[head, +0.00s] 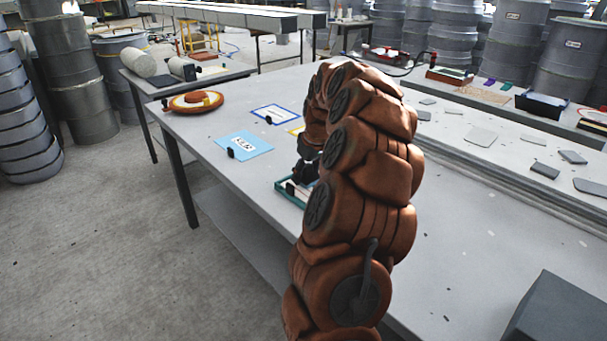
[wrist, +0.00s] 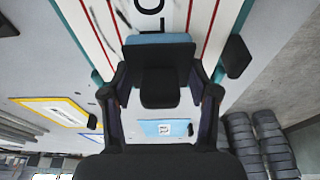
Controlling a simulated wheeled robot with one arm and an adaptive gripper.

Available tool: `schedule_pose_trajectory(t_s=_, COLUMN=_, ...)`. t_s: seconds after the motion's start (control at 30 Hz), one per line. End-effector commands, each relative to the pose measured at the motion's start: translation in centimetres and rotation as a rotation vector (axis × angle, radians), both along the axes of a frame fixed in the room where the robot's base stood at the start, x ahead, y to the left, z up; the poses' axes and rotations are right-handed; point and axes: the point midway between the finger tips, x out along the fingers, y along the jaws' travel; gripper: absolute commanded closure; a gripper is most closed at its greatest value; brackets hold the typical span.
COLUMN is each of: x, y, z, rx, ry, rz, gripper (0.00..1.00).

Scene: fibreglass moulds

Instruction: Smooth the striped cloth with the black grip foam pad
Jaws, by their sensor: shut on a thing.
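The striped cloth (wrist: 202,22) is white with red stripes and lies in a teal-edged frame (wrist: 245,14) at the top of the wrist view. Dark lettering and dark marks show on it. In the head view the teal frame (head: 283,185) is mostly hidden behind my arm. My gripper (wrist: 161,92) is shut on the black grip foam pad (wrist: 160,88), a black block with a blue layer on its far side. The pad is over the cloth's near end. I cannot tell whether it touches the cloth. In the head view the gripper (head: 303,172) is small and partly hidden.
A blue labelled sheet (head: 243,145), a blue-framed card (head: 275,114) and a partly hidden yellow-edged card (head: 296,130) lie on the grey table. A round orange mould (head: 196,102) sits at its far left. A dark box (head: 560,312) is at the lower right.

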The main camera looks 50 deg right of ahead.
Motion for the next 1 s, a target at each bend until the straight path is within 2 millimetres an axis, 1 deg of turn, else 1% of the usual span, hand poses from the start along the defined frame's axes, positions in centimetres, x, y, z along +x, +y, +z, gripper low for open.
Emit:
schedule_pose_trajectory(t_s=0.2, x=-0.2, y=-1.7, z=0.0, rx=-0.002, ry=-0.002, rz=-0.002, gripper=0.68)
schedule_pose_trajectory(t_s=0.33, x=-0.3, y=-2.4, z=0.0, rx=-0.001, ry=-0.002, rz=-0.003, gripper=0.68)
schedule_pose_trajectory(t_s=0.57, x=-0.9, y=-2.4, z=-0.2, rx=-0.001, ry=-0.001, rz=-0.002, gripper=0.68)
schedule_pose_trajectory(t_s=0.9, x=-3.3, y=-2.0, z=-0.2, rx=0.001, ry=0.002, rz=-0.001, gripper=0.68)
schedule_pose_trajectory(t_s=1.0, x=-3.6, y=-2.0, z=0.0, rx=0.0, ry=0.002, rz=0.0, gripper=0.68)
